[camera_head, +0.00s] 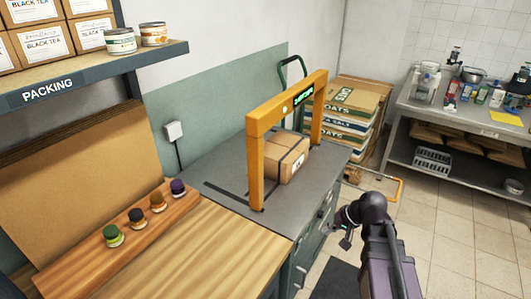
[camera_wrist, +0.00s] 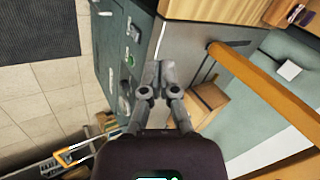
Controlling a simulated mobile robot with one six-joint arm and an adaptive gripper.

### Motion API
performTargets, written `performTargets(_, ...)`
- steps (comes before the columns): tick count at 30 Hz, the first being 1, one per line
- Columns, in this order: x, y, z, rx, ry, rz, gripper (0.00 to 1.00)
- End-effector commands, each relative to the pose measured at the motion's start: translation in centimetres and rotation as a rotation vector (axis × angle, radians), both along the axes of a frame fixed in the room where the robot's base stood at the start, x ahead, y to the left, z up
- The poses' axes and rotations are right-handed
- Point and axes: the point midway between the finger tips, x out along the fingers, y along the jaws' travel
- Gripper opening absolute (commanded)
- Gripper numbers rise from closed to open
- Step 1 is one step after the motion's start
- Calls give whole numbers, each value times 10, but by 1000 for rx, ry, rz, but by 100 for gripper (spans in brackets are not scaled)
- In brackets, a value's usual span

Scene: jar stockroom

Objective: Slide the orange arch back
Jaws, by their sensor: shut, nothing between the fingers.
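The orange arch (camera_head: 257,133) stands upright on the grey-topped cabinet (camera_head: 222,170) in the head view, with a small green display on its crossbar. A taped cardboard box (camera_head: 287,157) sits on the same top, beneath and just behind the arch's opening. In the wrist view the arch (camera_wrist: 262,82) runs diagonally at the right, and the box (camera_wrist: 207,103) is beside my gripper. My gripper (camera_wrist: 156,66) is shut and empty, over the cabinet's front edge and apart from the arch. In the head view my arm is at the lower right and the fingertips are hard to make out.
A wooden counter (camera_head: 175,262) with several small jars adjoins the cabinet at the left. A shelf (camera_head: 110,70) with tea boxes and tins hangs above. Stacked sacks (camera_head: 350,110) stand behind the cabinet.

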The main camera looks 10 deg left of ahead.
Motion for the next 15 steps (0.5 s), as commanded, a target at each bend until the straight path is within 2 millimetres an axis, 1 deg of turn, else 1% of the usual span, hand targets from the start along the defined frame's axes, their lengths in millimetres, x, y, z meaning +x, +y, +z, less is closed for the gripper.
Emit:
performTargets(1,10,12,7,65,-13,-6,0)
performTargets(6,35,47,37,293,-52,-37,0)
performTargets(8,44,58,48,373,-62,-50,0)
performTargets(12,64,79,78,560,-83,-87,0)
performTargets(15,78,89,100,689,-91,-117,0)
